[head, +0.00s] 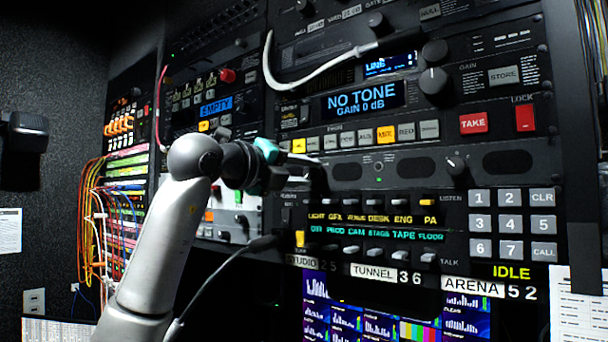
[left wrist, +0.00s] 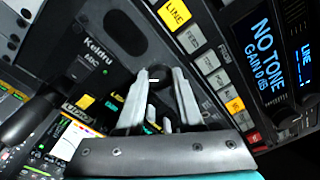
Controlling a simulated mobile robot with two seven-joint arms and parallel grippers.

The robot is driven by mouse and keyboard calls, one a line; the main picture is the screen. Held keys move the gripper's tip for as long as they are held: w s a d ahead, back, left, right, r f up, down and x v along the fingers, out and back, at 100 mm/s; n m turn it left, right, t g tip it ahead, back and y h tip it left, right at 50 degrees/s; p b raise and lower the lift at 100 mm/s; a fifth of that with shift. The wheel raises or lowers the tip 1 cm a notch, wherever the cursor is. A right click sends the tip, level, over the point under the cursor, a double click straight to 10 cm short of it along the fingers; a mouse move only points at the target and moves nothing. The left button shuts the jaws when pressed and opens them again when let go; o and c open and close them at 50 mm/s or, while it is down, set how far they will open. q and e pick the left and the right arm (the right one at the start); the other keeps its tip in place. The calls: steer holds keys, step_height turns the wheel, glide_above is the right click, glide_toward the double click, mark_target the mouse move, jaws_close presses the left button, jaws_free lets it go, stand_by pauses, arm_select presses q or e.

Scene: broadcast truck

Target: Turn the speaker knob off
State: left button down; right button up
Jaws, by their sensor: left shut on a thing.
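A small black knob with a pale mark (head: 455,165) sits on the black speaker panel (head: 480,163), between two dark oval grilles; it looks like the speaker knob. My left gripper (head: 318,178) is in front of the panel's left part, well left of this knob in the head view. In the left wrist view my left gripper (left wrist: 160,75) has its grey fingers drawn in, with a small dark shape between the tips. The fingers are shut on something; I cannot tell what. They hide part of the panel. My right gripper is not in view.
A row of buttons (head: 386,134) and the NO TONE display (head: 364,100) lie just above the panel. Switches (head: 400,206) and screens (head: 400,310) lie below. A white cable (head: 310,76) hangs across the upper rack; coloured cables (head: 95,220) hang at the left.

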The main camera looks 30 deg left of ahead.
arm_select(q)
steer(key=shift+d+f, duration=0.1)
steer(key=shift+f, duration=0.05)
stand_by(0.3)
steer(key=c, duration=0.5)
jaws_free()
steer(key=shift+c, duration=0.2)
steer(key=s+a+b, duration=0.2)
steer(key=s+b, duration=0.1)
steer(key=s, duration=1.2)
steer(key=shift+b, duration=0.3)
